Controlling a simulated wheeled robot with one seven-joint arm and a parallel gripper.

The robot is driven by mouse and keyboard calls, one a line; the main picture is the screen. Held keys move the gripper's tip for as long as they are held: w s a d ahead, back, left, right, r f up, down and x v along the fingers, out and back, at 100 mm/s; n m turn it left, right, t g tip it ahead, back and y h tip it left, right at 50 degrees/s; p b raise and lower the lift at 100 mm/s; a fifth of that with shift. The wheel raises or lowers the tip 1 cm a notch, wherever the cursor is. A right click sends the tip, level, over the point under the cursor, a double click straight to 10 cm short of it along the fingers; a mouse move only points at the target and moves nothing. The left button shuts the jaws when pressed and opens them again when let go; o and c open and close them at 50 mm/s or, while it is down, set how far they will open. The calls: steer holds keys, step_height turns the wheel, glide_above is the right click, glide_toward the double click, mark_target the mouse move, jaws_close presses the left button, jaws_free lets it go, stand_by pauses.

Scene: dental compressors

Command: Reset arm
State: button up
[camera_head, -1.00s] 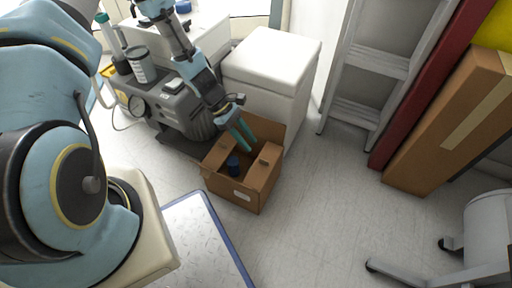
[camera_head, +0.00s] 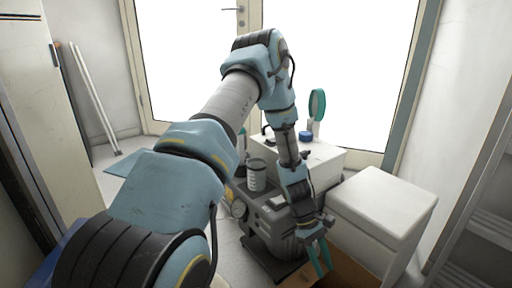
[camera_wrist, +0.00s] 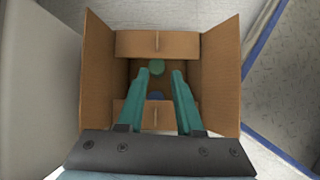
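My gripper (camera_head: 320,258) points down at the lower middle of the head view, above the open cardboard box (camera_head: 352,274). In the wrist view my gripper (camera_wrist: 164,76) has its two teal fingers apart with nothing between them. The box (camera_wrist: 215,80) lies below with its flaps open. Inside it are a green round thing (camera_wrist: 157,67) and a blue thing (camera_wrist: 155,96), partly hidden. My arm is bent high across the middle of the head view.
A grey compressor (camera_head: 275,222) stands left of my gripper. A white cabinet (camera_head: 385,205) stands to the right, close to the box. A white unit (camera_head: 320,155) with a teal-rimmed mirror (camera_head: 317,104) is behind. A ladder (camera_head: 475,240) leans at the far right.

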steer(key=w+a+r+m+t+y, duration=0.1)
steer(key=w+a+r+m+t, duration=0.15)
steer(key=w+a+r, duration=0.5)
steer(key=s+a+r+m+t+y, duration=0.1)
steer(key=s+a+r+m+t, duration=0.1)
steer(key=a+r, duration=0.8)
steer(key=s+a+r+m+t+y, duration=0.2)
steer(key=a+r+m+t, duration=0.1)
steer(key=a+r, duration=0.7)
step_height(320, 180, up, 33)
steer(key=a+p, duration=0.1)
steer(key=p, duration=3.3)
steer(key=shift+w+f, duration=0.2)
steer(key=shift+s+n, duration=0.15)
steer(key=shift+n, duration=0.1)
